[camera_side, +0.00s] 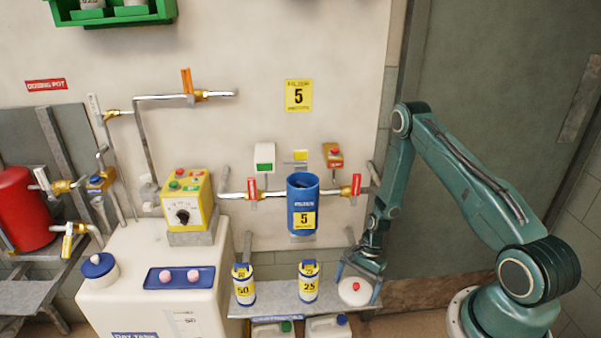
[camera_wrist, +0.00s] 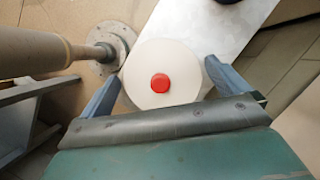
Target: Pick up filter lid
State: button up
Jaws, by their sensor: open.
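The filter lid (camera_side: 355,292) is a round white disc with a small red knob on top. It lies on the right end of the grey metal shelf. In the wrist view the lid (camera_wrist: 150,75) shows from above, with its red knob near the middle. My gripper (camera_side: 359,285) points down over the lid in the side view. In the wrist view the two fingers of my gripper (camera_wrist: 158,82) stand apart, one on each side of the lid. The jaws are open, and I cannot tell whether either finger touches the lid.
On the shelf (camera_side: 275,306) stand a "50" canister (camera_side: 243,286) and a "25" canister (camera_side: 309,282), left of the lid. The blue filter housing (camera_side: 302,204) hangs on the wall pipe above. A pipe post (camera_wrist: 45,52) stands close left of the lid in the wrist view.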

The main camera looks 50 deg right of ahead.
aim_at(357, 285)
jog(key=c, duration=0.7)
jog(key=shift+r, duration=0.15)
jog(key=shift+c, duration=0.2)
jog(key=shift+r, duration=4.85)
